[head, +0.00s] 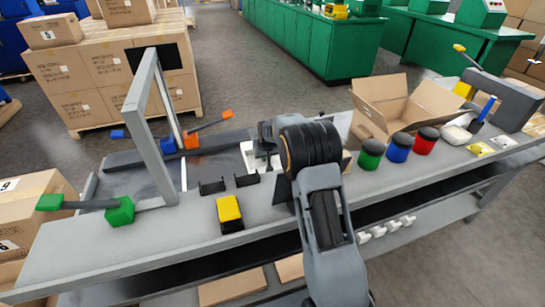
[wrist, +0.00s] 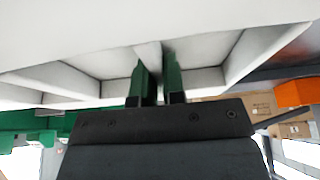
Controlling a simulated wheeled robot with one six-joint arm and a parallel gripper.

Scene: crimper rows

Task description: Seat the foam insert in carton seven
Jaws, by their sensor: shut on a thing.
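The white foam insert (wrist: 225,28) fills the upper part of the wrist view, with its hollow compartments seen close up. My gripper (wrist: 158,82) has its two green fingers shut on a thin middle rib of the insert. In the head view white parts of the insert (head: 249,158) show beside my arm, above the bench; my arm hides much of it. An open brown carton (head: 392,121) stands on the bench right of my arm, flaps spread. I cannot read a number on it, so I cannot tell whether it is carton seven.
Green, blue and red (head: 426,140) jars stand in front of the carton. A grey frame (head: 158,120), a yellow-topped block (head: 229,213) and a green-handled tool (head: 118,211) are on the left of the bench (head: 185,240). Closed cartons (head: 70,80) are stacked behind.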

